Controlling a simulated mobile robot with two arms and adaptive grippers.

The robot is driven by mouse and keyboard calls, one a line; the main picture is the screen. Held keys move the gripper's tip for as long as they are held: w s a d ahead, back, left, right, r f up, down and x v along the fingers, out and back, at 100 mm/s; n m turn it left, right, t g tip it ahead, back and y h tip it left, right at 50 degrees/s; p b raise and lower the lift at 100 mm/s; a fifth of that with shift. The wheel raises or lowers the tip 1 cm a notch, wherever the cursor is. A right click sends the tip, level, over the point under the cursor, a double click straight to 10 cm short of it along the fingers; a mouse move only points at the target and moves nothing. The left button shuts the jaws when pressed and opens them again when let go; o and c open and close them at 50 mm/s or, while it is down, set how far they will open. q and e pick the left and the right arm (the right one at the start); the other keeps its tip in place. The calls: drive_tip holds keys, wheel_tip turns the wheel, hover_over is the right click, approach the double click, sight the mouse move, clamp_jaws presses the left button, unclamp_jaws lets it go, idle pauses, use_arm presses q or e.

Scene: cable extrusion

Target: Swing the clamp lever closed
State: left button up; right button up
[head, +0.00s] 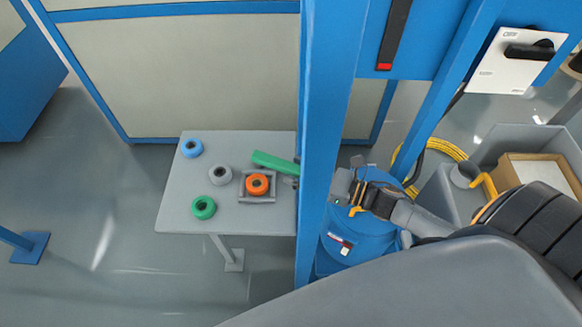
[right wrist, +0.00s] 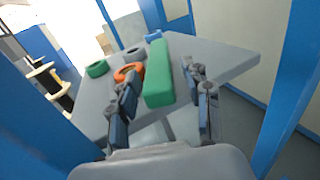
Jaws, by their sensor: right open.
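The green clamp lever (head: 275,163) sticks out to the left from behind the blue post, over the grey table. In the right wrist view the green lever (right wrist: 158,78) stands between the two fingers of my open right gripper (right wrist: 164,92), with a gap on its right side. My left gripper is in neither view.
The grey table (head: 178,212) carries an orange ring (head: 257,184) in a square holder and blue, grey and green rings. The tall blue post (head: 326,120) stands close to my right gripper. A blue drum (head: 350,240) and a white OFF switch panel (head: 492,75) are at right.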

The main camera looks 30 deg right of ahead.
drive_tip(key=v, duration=0.9)
drive_tip(key=shift+s, duration=0.2)
drive_tip(key=shift+d, duration=0.1)
